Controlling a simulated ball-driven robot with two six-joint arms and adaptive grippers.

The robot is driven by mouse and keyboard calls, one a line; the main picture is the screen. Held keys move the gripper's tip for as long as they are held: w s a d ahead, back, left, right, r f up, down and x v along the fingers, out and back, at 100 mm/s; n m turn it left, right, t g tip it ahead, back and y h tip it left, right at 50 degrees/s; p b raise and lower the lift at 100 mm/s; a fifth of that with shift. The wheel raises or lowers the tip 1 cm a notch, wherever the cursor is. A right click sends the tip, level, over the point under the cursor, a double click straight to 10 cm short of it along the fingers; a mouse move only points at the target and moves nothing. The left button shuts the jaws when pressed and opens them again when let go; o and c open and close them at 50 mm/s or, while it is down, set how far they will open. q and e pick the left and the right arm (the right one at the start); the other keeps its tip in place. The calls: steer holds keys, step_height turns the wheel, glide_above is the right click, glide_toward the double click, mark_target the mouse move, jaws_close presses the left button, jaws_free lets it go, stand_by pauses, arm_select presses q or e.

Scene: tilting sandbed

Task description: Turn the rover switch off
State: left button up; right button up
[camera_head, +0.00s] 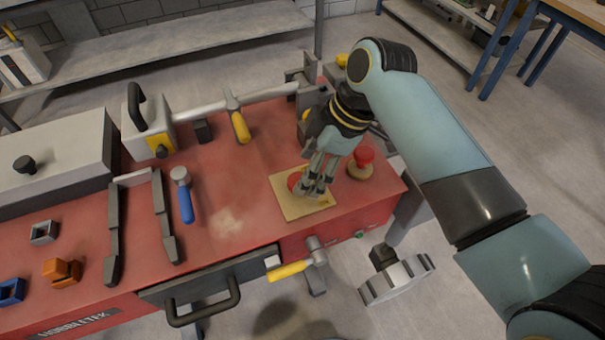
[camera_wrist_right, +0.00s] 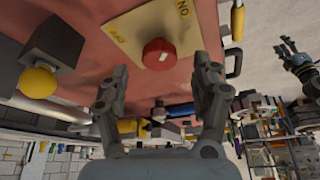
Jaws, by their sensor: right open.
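The rover switch is a red round knob (camera_head: 293,181) on a yellow plate (camera_head: 287,206) atop the red rover body (camera_head: 228,222). In the head view my gripper partly hides the knob. In the right wrist view the knob (camera_wrist_right: 158,54) shows a pale mark on its edge, and the plate (camera_wrist_right: 122,32) reads "ON" upside down. My right gripper (camera_head: 316,190) is open and empty over the plate, its fingers (camera_wrist_right: 160,68) spread to either side of the knob; contact is unclear. A dark gripper, apparently my left (camera_wrist_right: 290,53), shows small in the wrist view, its opening unclear.
A red mushroom button (camera_head: 364,155) stands close right of the plate. A yellow-handled lever (camera_head: 290,270) and a drawer handle (camera_head: 205,305) stick out at the front.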

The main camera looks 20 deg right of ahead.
steer(key=shift+x, duration=1.75)
steer(key=shift+c, duration=0.4)
steer(key=c, duration=1.1)
